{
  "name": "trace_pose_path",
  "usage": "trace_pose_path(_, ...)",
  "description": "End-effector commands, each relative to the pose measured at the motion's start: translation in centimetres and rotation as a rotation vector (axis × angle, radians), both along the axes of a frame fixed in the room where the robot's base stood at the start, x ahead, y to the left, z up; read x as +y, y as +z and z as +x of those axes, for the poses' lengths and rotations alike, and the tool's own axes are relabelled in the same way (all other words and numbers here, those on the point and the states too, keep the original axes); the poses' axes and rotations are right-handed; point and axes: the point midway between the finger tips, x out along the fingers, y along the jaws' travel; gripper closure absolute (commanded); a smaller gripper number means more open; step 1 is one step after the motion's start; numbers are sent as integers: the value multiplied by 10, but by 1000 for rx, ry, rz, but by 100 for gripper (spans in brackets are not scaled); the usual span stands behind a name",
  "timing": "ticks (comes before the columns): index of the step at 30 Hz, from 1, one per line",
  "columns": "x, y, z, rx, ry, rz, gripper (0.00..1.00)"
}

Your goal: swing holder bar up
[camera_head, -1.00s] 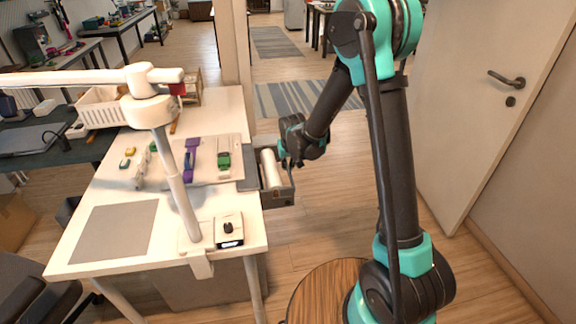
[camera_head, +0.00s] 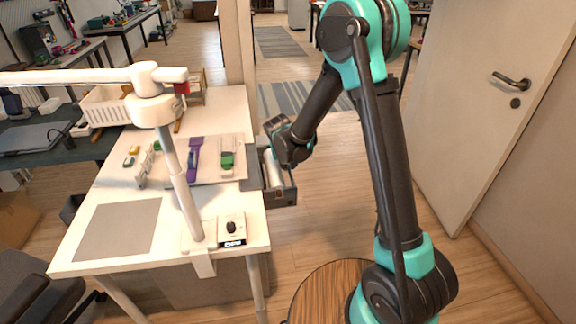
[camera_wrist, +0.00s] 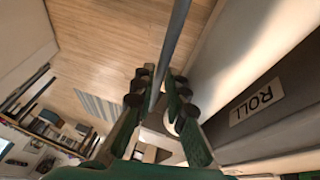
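The roll holder is a dark tray (camera_head: 281,197) at the right edge of the white table, with a pale roll (camera_head: 273,170) lying in it. In the wrist view a thin grey bar (camera_wrist: 178,30), which looks like the holder bar, runs from the top edge down between my fingers. My gripper (camera_wrist: 160,78) has its dark pads close on both sides of this bar and looks shut on it. The pale roll (camera_wrist: 225,60) fills the right of that view, beside a label reading ROLL (camera_wrist: 257,102). In the head view my gripper (camera_head: 278,130) is above the holder's far end, its fingers hard to make out.
The white table (camera_head: 225,110) carries a grey mat (camera_head: 117,230), small green and purple tools, a white basket (camera_head: 103,106) and a pale lamp-like post and arm (camera_head: 175,175). A door (camera_head: 465,100) stands at right.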

Motion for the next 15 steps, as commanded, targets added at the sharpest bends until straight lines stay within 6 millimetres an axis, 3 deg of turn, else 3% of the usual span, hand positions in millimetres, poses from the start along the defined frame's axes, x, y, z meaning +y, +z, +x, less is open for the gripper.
trace_pose_path(4,0,0,0,0,0,0,68)
trace_pose_path(15,-2,0,0,5,-1,15,68)
